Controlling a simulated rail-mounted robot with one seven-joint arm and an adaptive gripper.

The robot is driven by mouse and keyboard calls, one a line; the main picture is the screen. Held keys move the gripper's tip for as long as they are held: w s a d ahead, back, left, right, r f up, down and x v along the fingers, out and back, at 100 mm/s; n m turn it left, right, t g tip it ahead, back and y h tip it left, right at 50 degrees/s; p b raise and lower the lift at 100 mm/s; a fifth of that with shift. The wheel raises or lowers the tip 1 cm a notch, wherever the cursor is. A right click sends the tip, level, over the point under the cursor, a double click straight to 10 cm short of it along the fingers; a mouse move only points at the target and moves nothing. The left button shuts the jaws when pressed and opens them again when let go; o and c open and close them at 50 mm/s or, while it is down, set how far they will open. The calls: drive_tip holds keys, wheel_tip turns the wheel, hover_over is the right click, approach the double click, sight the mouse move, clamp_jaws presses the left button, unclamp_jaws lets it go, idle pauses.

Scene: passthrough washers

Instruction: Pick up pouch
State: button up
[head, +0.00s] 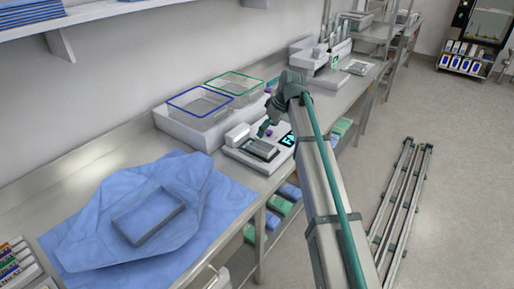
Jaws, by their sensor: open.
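My gripper (264,130) hangs at the end of my arm, pointing down above a white bench device (235,151). It is open, and nothing can be made out between its fingers. A small grey flat item with a dark edge (261,149) lies on the device, just below the fingertips. It may be the pouch, but it is too small to tell. Whether the fingers touch it cannot be told. Part of the device is hidden behind my gripper and arm.
Two wire baskets, blue-rimmed (171,103) and green-rimmed (209,83), stand left of and behind the device. A grey tray (126,233) lies on blue wrap (210,208) at the front left. Blue and green packs (277,203) sit below the bench. Floor rails (408,200) lie at right.

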drive_tip(key=p, duration=0.1)
hover_over(259, 144)
drive_tip(key=s+d, duration=0.2)
wheel_tip(259, 144, down, 5)
drive_tip(key=shift+w+r, duration=0.15)
drive_tip(key=shift+p+x, duration=1.05)
drive_tip(key=shift+x, duration=1.7)
drive_tip(key=shift+w+r, duration=0.15)
drive_tip(key=shift+w, duration=0.05)
drive_tip(key=c, duration=0.9)
drive_tip(key=shift+r, duration=0.1)
